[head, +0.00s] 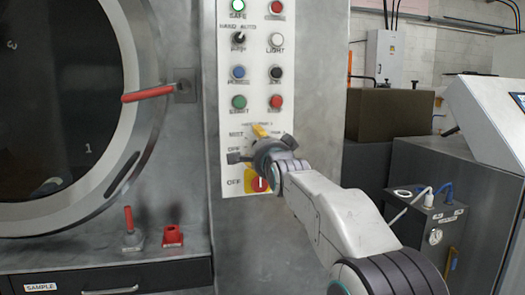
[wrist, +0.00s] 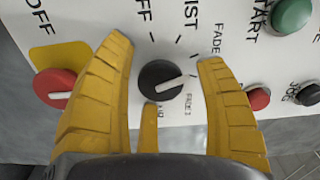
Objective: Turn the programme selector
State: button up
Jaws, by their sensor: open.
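The programme selector (wrist: 160,80) is a round black knob with a white pointer line, seen in the wrist view on the white panel. Its line points right and slightly up in that view. Labels such as OFF, MIST and FADE stand around it. In the head view my gripper (head: 258,130) is at the lower panel and hides the knob.
A red rotary switch on a yellow plate (wrist: 54,86) lies just left of the left finger. Green (wrist: 290,15) and red (wrist: 259,98) buttons lie to the right. In the head view, a red door handle (head: 148,93) sticks out left of the control panel (head: 231,75).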

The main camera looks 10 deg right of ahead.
jog(key=s, duration=1.2)
dwell(0.3)
